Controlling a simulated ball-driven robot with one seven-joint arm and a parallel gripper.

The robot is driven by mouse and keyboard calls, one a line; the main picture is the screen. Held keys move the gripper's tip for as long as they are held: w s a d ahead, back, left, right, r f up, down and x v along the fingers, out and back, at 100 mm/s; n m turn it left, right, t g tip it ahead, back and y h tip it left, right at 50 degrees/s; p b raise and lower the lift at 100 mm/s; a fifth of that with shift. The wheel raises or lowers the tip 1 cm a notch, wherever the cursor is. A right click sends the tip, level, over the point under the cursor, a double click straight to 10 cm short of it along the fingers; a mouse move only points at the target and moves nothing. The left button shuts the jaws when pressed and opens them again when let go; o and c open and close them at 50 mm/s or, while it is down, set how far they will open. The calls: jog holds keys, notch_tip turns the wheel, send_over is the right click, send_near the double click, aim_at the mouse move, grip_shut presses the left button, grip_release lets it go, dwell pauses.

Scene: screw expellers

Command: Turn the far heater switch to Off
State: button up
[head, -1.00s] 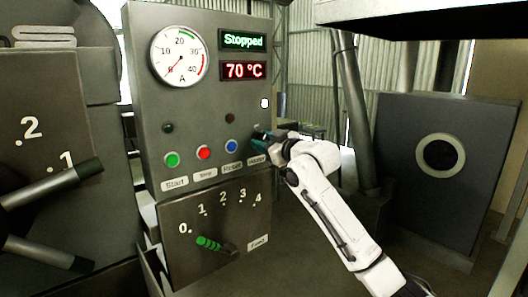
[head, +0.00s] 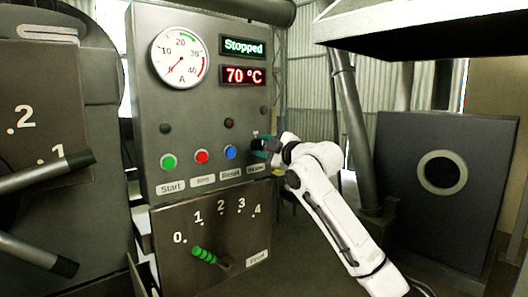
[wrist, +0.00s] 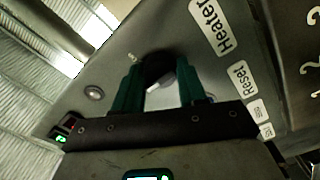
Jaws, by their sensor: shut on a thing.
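The heater switch (wrist: 160,64) is a dark round knob with a light grey part, on the grey control panel (head: 210,100). The Heater label (wrist: 212,25) is beside it in the wrist view. My gripper (wrist: 160,92) has its two green fingers on either side of the knob, shut on it. In the head view my gripper (head: 264,147) is at the panel's right side and hides most of the switch. The small round lamp (head: 263,110) above the switch looks dark; it also shows in the wrist view (wrist: 94,93).
Red (head: 202,156), green (head: 168,161) and blue (head: 230,152) buttons sit left of my gripper. A green-handled Feed lever (head: 205,255) is below. The displays read Stopped (head: 242,46) and 70 °C (head: 244,75). A nearer machine with levers (head: 45,172) stands left.

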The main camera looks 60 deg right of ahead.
jog(key=shift+f, duration=0.15)
jog(key=o, duration=1)
jog(key=shift+o, duration=0.2)
jog(key=b+v, duration=0.1)
jog(key=v, duration=0.9)
jog(key=shift+s+a, duration=0.15)
jog(key=shift+s, duration=0.2)
